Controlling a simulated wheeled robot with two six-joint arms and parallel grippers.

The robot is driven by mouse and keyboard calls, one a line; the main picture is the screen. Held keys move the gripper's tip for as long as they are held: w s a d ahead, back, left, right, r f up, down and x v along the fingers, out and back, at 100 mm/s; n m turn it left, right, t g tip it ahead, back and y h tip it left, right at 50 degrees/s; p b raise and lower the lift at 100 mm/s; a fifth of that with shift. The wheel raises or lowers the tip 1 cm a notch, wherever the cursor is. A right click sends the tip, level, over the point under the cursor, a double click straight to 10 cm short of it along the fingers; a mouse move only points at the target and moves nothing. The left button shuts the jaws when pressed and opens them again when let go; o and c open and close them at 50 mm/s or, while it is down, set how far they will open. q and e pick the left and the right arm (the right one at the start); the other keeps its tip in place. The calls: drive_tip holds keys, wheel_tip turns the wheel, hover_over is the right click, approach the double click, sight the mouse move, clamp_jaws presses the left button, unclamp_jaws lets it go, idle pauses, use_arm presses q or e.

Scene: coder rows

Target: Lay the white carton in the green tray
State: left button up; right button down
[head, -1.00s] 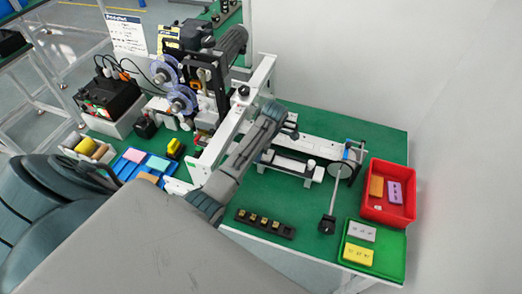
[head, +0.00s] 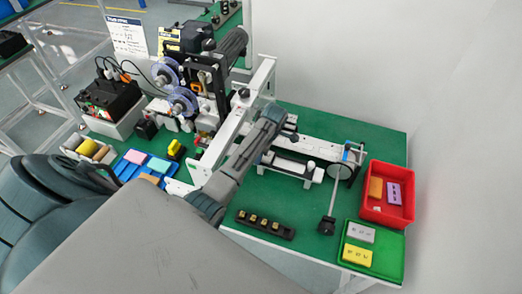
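The green tray (head: 391,257) lies at the right front corner of the table. A pale grey-white carton (head: 360,233) with small dark marks lies flat in it, above a yellow carton (head: 357,255). A long white piece (head: 291,164) sits on the machine's rail; I cannot tell whether it is a carton. My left arm reaches over the machine from the left. Its gripper (head: 289,130) is at the rail's far left end, well away from the tray, small and partly hidden, so its fingers cannot be made out. My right gripper is not in view.
A red bin (head: 370,210) with an orange and a purple carton stands behind the green tray. A black holder (head: 265,224) lies at the front edge. The coder machine (head: 213,75) with blue reels stands left. A blue tray (head: 133,168) holds coloured cartons. Green tabletop behind the rail is clear.

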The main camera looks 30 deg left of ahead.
use_arm(q)
drive_tip(key=c, duration=0.7)
drive_tip(key=shift+r, duration=2.5)
